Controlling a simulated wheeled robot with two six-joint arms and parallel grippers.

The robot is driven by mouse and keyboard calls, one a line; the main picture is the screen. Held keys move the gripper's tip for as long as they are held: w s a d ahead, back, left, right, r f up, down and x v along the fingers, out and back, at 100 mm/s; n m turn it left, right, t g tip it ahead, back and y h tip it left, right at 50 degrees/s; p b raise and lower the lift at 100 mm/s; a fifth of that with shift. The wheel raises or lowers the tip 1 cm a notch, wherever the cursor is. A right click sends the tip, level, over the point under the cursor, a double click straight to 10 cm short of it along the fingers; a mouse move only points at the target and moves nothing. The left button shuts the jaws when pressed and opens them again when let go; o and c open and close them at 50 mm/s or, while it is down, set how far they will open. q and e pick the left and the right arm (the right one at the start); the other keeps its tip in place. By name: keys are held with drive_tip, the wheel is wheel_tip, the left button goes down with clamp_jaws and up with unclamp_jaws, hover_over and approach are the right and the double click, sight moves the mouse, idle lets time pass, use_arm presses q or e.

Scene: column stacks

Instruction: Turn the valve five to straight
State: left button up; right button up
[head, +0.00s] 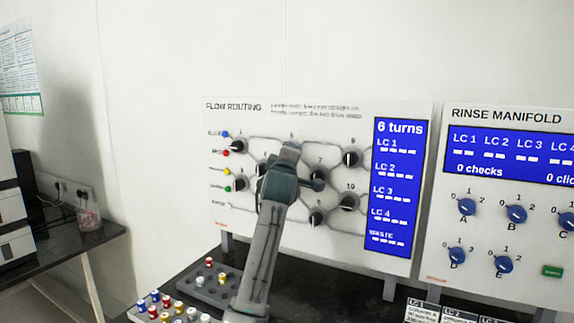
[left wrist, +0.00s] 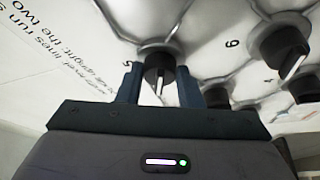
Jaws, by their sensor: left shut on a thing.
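The valve five knob (left wrist: 158,72) is a round black knob with a white pointer line, on the white flow routing panel (head: 222,122), with a "5" printed beside it in the left wrist view. My left gripper (left wrist: 160,88) is shut on this knob, one finger on each side. The white line shows between the fingers, pointing roughly toward the gripper body. In the head view my left gripper (head: 290,150) covers the knob. My right gripper is not in view.
Other black knobs sit close by, such as one at the panel's upper right (head: 350,158). A blue screen (head: 399,185) reads "6 turns". The rinse manifold panel (head: 510,200) stands to the right. A grey tray (head: 188,284) with coloured caps lies below left.

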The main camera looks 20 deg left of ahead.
use_arm(q)
drive_tip(key=n, duration=0.2)
drive_tip(key=n+g, duration=0.1)
drive_tip(key=n, duration=0.1)
drive_tip(key=shift+r+g, duration=0.15)
drive_tip(key=shift+g, duration=0.15)
drive_tip(key=shift+n, duration=0.3)
drive_tip(key=o, duration=1)
